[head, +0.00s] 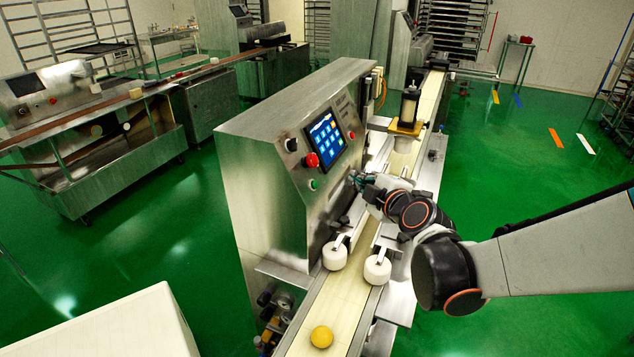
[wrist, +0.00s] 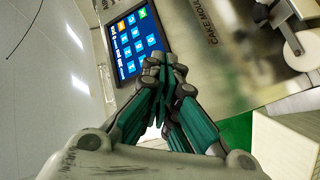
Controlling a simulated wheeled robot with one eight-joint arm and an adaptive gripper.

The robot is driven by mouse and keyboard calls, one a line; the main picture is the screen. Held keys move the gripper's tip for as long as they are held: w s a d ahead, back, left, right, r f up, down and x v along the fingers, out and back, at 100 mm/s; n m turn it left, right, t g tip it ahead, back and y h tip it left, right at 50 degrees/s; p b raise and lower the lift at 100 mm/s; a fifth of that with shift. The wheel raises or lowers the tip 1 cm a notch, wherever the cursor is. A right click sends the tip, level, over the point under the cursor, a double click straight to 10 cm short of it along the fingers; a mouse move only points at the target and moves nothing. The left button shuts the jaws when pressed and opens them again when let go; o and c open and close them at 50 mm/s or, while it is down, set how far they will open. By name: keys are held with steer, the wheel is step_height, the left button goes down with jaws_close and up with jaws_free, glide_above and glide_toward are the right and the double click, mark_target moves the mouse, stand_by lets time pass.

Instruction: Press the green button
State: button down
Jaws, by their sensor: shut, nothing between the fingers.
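The green button (head: 313,184) is a small round button low on the slanted metal front of the encrusting machine (head: 262,150). It sits below the red button (head: 312,160) and below the left side of the blue touch screen (head: 326,137). My gripper (head: 354,177) is to the right of the green button in the head view, apart from it, close to the panel. In the wrist view my gripper (wrist: 163,62) is shut and empty, its teal-sided fingers together, with tips at the lower edge of the screen (wrist: 135,42). The green button does not show in the wrist view.
A black knob (head: 291,144) sits left of the red button. The conveyor belt (head: 335,300) runs beside the machine, with white rollers (head: 335,256) and a yellow dough ball (head: 321,336). Green floor is open at right.

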mark_target(315, 184)
steer(key=w+a+f+b, duration=0.2)
steer(key=a+f+b, duration=0.1)
steer(key=a, duration=0.4)
steer(key=shift+w+f, duration=0.3)
steer(key=shift+f, duration=0.05)
steer(key=shift+a, duration=0.1)
stand_by(1.2)
steer(key=shift+w+a+f, duration=0.1)
steer(key=shift+a+f, duration=0.05)
steer(key=shift+a, duration=0.1)
